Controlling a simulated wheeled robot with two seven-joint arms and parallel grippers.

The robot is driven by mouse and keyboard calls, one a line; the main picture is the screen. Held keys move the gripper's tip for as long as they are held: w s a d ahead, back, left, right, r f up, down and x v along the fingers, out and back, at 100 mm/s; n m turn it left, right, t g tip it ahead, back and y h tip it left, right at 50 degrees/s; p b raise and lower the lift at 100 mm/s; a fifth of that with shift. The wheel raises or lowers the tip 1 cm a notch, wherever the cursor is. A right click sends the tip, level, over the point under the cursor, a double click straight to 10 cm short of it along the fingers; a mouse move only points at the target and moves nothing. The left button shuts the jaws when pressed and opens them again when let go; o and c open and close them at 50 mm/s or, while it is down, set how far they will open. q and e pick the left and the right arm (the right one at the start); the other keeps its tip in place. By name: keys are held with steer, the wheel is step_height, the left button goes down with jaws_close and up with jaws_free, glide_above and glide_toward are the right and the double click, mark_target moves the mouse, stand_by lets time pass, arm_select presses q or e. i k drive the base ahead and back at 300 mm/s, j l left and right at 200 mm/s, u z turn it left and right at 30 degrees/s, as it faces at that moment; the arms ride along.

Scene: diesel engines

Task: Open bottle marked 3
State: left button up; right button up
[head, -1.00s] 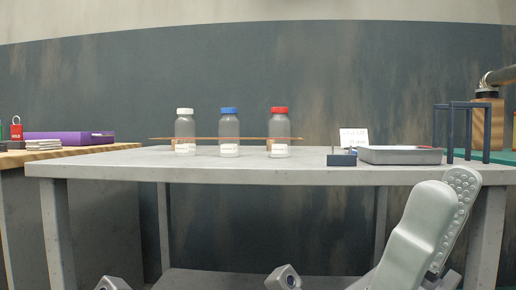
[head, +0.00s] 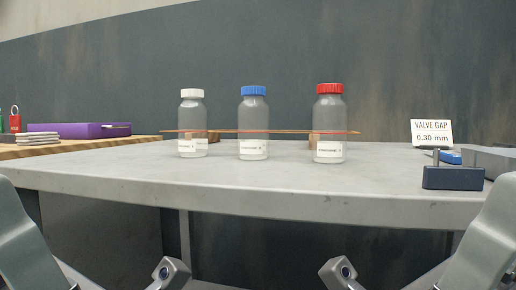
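Three upright grey see-through bottles stand in a row on the grey table (head: 250,185). The left bottle (head: 193,125) has a white cap (head: 192,93). The middle bottle (head: 253,122) has a blue cap (head: 253,91). The right bottle (head: 329,120) is largest in the picture and has a red cap (head: 329,88). Each has a white label near its base; the numbers are too small to read. All three caps sit on their bottles. Parts of my two arms show at the lower left and lower right, well below the bottles. I cannot make out gripper fingers on either.
A navy block (head: 453,178), a blue item (head: 450,157), a grey tray (head: 494,158) and a "VALVE GAP 0.30 mm" card (head: 431,133) are at right. A purple case (head: 75,130) and red padlock (head: 15,121) are on the left table.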

mark_target(330, 130)
steer(key=j+z, duration=0.25)
steer(key=j, duration=0.5)
steer(key=j+z, duration=0.25)
steer(key=j, duration=0.45)
